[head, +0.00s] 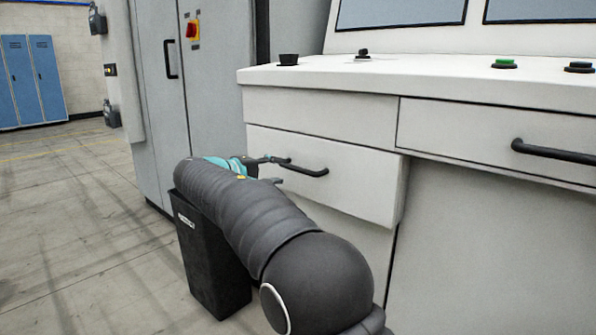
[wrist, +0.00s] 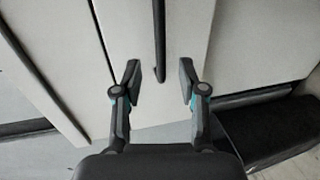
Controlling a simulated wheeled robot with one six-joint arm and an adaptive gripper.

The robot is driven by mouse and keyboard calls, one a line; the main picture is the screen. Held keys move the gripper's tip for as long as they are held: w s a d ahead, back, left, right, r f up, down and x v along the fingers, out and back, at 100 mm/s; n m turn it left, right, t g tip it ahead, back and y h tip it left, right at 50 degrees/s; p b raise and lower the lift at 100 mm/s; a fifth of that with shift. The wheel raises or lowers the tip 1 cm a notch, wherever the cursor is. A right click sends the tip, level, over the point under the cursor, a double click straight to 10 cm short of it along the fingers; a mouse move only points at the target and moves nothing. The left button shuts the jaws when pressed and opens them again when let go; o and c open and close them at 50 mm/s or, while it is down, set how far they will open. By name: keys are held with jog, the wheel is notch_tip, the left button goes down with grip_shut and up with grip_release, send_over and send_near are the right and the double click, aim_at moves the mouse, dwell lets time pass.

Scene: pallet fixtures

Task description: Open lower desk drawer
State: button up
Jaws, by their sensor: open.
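The lower desk drawer (head: 330,190) is a white front under a plain upper panel (head: 320,115). Its front stands a little proud of the desk body. Its black bar handle (head: 305,168) runs across the front. My gripper (head: 273,171) is at the left end of this handle, fingers apart. In the wrist view, my gripper (wrist: 160,78) is open, and the handle (wrist: 160,40) reaches down between the fingertips without visible contact. The drawer front (wrist: 190,25) lies behind it. The rest of my arm hides part of the desk's lower left.
A dark bin (head: 210,255) stands on the floor beneath my arm. A grey cabinet (head: 165,100) stands left of the desk. Another drawer with a black handle (head: 553,152) is at the right. Knobs and buttons sit on the desktop (head: 430,75). The floor at left is clear.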

aim_at(296, 169)
jog(key=x, duration=0.9)
jog(key=shift+w+d, duration=0.1)
grip_shut()
